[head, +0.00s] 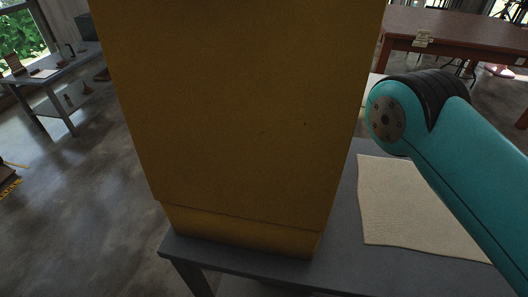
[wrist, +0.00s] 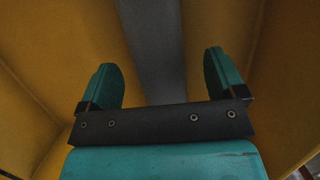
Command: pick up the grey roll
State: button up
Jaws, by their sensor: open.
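A long grey shape (wrist: 152,45) shows in the wrist view, running from the top edge down between my fingers. It looks like the grey roll, but its ends are hidden and I cannot tell for sure. My gripper (wrist: 162,62) is open, with one teal finger on each side of the grey shape. I see no contact between the fingers and it. Yellow walls surround my gripper in the wrist view. In the head view a tall yellow box (head: 245,110) hides my gripper and whatever is inside or behind the box.
The yellow box stands on a grey table (head: 340,255). A cream cloth (head: 405,205) lies on the table to its right, under my arm. A brown table (head: 460,28) stands behind at right, and a grey bench (head: 62,75) at far left. The floor at left is mostly clear.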

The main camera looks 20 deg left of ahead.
jog(key=x, duration=0.4)
jog(key=shift+s+d+f+p, duration=0.1)
jog(key=shift+f+p, duration=0.1)
jog(key=shift+p, duration=0.1)
jog(key=c, duration=1.1)
jog(key=shift+o, duration=0.2)
jog(key=shift+r, duration=0.15)
